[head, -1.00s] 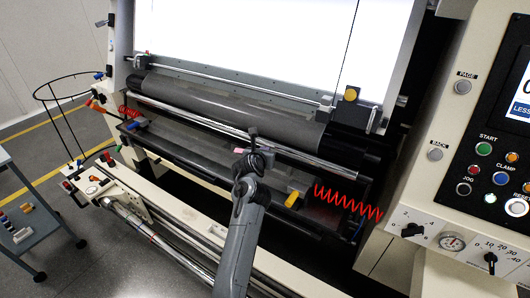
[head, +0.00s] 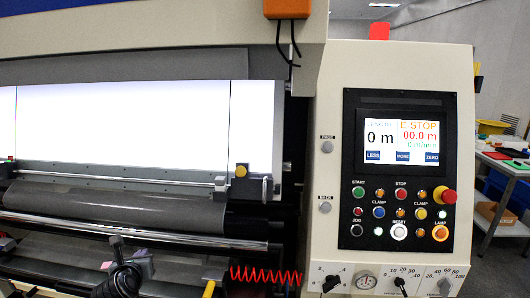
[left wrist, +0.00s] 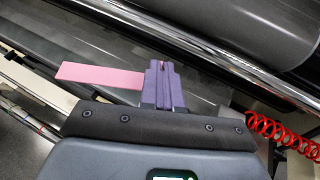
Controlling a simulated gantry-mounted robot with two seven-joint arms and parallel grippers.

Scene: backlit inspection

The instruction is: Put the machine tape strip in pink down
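The pink machine tape strip (left wrist: 100,76) shows in the left wrist view as a flat strip sticking out to the left of my left gripper (left wrist: 163,70). The gripper's fingers are together on the strip's right end, which they hide. Strip and fingers are in front of the dark bed of the machine, below the rollers. In the head view my left gripper (head: 117,243) is at the lower left, below the chrome roller; the strip is hard to make out there. My right gripper is in neither view.
A chrome roller (head: 130,231) crosses above my left gripper, with a backlit white panel (head: 120,125) behind. A red coiled cable (head: 265,275) hangs to the right. The control panel (head: 400,170) shows E-STOP on its screen. A side table (head: 505,165) stands far right.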

